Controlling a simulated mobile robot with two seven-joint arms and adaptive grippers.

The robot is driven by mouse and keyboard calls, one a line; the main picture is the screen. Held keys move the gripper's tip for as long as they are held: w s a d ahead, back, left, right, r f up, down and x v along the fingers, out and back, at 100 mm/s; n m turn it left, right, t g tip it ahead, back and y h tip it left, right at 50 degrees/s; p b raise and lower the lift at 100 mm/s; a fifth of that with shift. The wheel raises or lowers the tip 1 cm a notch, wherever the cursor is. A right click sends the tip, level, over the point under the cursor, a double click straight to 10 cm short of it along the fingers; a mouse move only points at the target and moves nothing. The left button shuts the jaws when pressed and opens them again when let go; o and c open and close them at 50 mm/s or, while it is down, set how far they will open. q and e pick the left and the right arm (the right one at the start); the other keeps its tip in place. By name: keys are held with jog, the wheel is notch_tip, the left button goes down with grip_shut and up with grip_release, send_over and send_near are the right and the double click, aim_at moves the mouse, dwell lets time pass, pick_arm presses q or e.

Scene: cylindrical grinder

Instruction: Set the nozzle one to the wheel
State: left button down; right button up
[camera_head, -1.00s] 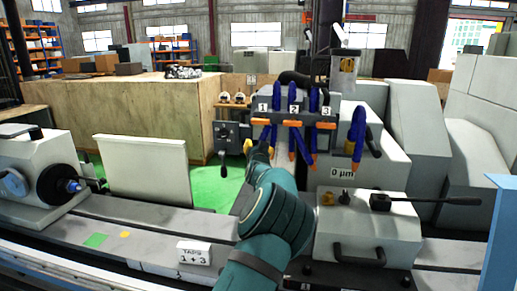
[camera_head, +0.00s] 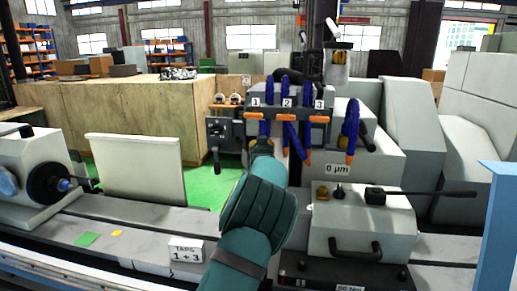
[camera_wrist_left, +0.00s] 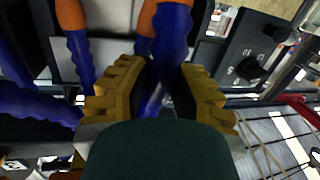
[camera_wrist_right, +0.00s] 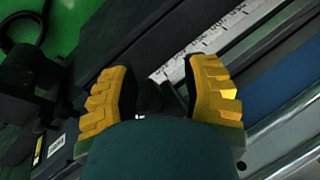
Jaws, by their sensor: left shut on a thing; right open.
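Nozzle one is the blue segmented hose (camera_head: 264,129) under the label "1", on the dark block with several orange fittings. My left gripper (camera_wrist_left: 155,88) is shut on a blue hose (camera_wrist_left: 170,48) between its yellow fingers in the left wrist view. I cannot make out the wheel. My right gripper (camera_wrist_right: 162,92) is open and empty in the right wrist view.
A grey box with a black lever (camera_head: 375,225) stands right of my arm. A "TAPS 1 + 3" sign (camera_head: 186,250) lies on the machine bed. The workhead (camera_head: 48,183) is at left. A control panel with a lever (camera_head: 220,138) stands left of the hoses.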

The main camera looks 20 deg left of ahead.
pick_arm(q)
jog(key=c, duration=0.8)
grip_release()
jog(key=v, duration=1.2)
jog(key=shift+a, duration=0.1)
